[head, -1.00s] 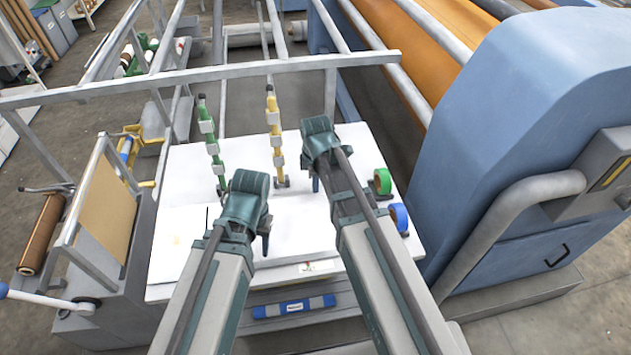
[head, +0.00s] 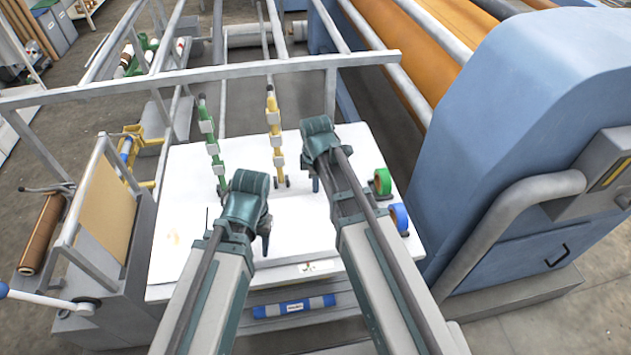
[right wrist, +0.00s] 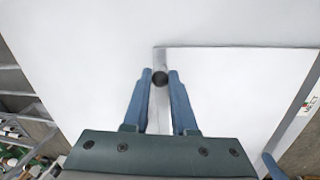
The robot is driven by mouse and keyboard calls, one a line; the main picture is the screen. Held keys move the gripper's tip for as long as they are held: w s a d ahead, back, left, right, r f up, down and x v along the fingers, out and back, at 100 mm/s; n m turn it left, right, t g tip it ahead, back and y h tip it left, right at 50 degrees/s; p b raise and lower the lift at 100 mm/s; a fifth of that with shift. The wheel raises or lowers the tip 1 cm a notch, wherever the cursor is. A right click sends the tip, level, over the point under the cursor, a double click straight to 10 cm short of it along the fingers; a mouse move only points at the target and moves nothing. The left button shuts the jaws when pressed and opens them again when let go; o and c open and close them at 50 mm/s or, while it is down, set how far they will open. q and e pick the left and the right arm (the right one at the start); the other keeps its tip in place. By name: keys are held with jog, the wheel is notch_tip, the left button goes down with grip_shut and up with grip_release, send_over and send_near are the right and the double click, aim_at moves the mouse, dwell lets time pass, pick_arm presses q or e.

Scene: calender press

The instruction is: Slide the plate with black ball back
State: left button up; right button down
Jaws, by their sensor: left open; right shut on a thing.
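A small black ball (right wrist: 160,78) sits between the fingertips of my right gripper (right wrist: 160,76) in the right wrist view. The gripper is shut on it. The ball is by the corner of a white plate (right wrist: 235,85), whose grey edges show against a larger white surface (right wrist: 80,60). In the head view my right gripper (head: 316,185) is low over the white table (head: 345,140), and the arm hides the ball there. My left gripper (head: 265,244) is open and hangs over the front left part of the table, apart from the right one.
A grey rail (head: 200,75) crosses behind. The blue machine (head: 510,130) stands close on the right.

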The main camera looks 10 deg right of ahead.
jog(key=shift+d, duration=0.1)
jog(key=shift+s+d, duration=0.1)
jog(key=shift+d, duration=2.4)
jog(key=c, duration=0.6)
grip_release()
jog(key=shift+c, duration=0.2)
